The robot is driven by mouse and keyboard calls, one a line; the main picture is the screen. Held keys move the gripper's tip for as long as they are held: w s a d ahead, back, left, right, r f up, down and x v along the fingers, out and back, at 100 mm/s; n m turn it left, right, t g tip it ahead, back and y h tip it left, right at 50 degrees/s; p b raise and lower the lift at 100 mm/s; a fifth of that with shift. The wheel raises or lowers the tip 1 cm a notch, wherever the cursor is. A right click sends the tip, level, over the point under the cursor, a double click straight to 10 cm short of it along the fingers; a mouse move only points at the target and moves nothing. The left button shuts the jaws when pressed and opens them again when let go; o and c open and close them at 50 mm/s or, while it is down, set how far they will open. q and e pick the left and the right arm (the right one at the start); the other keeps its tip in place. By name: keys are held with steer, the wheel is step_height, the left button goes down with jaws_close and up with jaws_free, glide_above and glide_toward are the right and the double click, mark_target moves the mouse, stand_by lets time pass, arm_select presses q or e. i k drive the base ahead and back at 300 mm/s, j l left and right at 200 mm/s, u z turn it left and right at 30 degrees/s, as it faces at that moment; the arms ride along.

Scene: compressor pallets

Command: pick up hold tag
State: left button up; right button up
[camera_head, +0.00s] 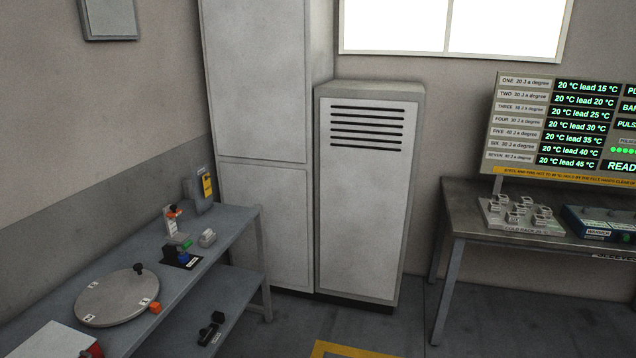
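No thing in view is plainly readable as the hold tag. A yellow-orange tag-like piece (208,185) is on the front of an upright grey holder (197,193) at the back of the left bench, and its print is too small to read. A small white block with an orange-red top (172,219) stands just in front of it. Neither of my grippers shows in the head view, so nothing is seen in their grasp.
The left bench (232,226) also bears a round grey plate (117,298), an orange cube (155,308) and a black-and-blue piece (183,258). A black object (210,328) lies on the lower shelf. Cabinets stand behind. A right table (462,212) holds a metal rack (520,214). Floor between is clear.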

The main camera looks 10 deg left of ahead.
mark_target(207, 185)
steer(key=i+l+u, duration=0.15)
steer(key=i+u, duration=0.25)
steer(key=i+l+u, duration=0.25)
steer(key=i+u, duration=0.15)
steer(key=i+l+u, duration=0.4)
steer(key=i+l, duration=0.05)
steer(key=i, duration=0.05)
